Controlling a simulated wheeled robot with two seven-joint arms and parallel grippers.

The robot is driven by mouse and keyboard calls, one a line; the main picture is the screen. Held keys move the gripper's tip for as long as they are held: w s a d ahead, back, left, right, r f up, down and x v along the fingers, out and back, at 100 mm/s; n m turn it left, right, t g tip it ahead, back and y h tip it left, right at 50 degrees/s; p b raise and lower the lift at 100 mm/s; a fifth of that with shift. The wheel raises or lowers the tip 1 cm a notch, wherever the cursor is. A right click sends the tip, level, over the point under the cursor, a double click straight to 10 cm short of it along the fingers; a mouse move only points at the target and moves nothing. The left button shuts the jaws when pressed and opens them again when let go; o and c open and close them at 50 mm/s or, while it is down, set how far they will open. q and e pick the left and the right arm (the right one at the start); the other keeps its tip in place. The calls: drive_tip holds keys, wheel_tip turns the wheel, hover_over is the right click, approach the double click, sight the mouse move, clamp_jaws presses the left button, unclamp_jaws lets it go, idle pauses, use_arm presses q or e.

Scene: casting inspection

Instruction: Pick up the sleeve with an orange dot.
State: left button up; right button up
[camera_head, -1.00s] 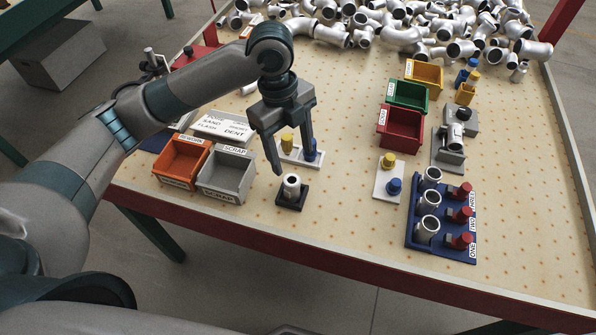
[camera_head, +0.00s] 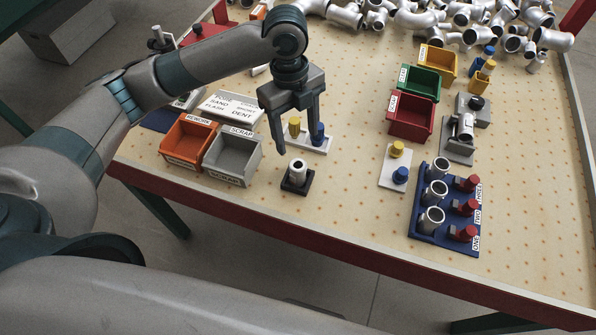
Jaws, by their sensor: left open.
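Short silver sleeves stand upright in two places. One sleeve (camera_head: 298,168) stands on a small black base (camera_head: 297,186) near the table's front edge. Three more stand in a blue rack at the right: a rear sleeve (camera_head: 440,167), a middle sleeve (camera_head: 436,192) and a front sleeve (camera_head: 431,219). I cannot make out an orange dot on any of them. My left gripper (camera_head: 297,138) is open and empty, pointing down, with its fingers just behind and above the sleeve on the black base. My right gripper is not in view.
An orange bin (camera_head: 187,143) and a grey bin (camera_head: 232,158) stand left of the black base. A white plate (camera_head: 318,147) with yellow and blue plugs is close behind my left fingers. Red, green and yellow bins stand at the right. Pipe fittings fill the back.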

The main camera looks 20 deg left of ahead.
use_arm(q)
drive_tip(key=p, duration=0.2)
hover_over(298, 170)
wheel_tip(298, 170, down, 8)
drive_tip(key=shift+d+r, duration=0.1)
drive_tip(key=shift+f, duration=0.35)
drive_tip(key=shift+f, duration=0.3)
wheel_tip(298, 170, down, 4)
drive_tip(key=shift+r+p, duration=0.1)
drive_tip(key=shift+p, duration=1.05)
drive_tip(key=shift+f, duration=0.4)
drive_tip(key=shift+c, duration=0.3)
clamp_jaws()
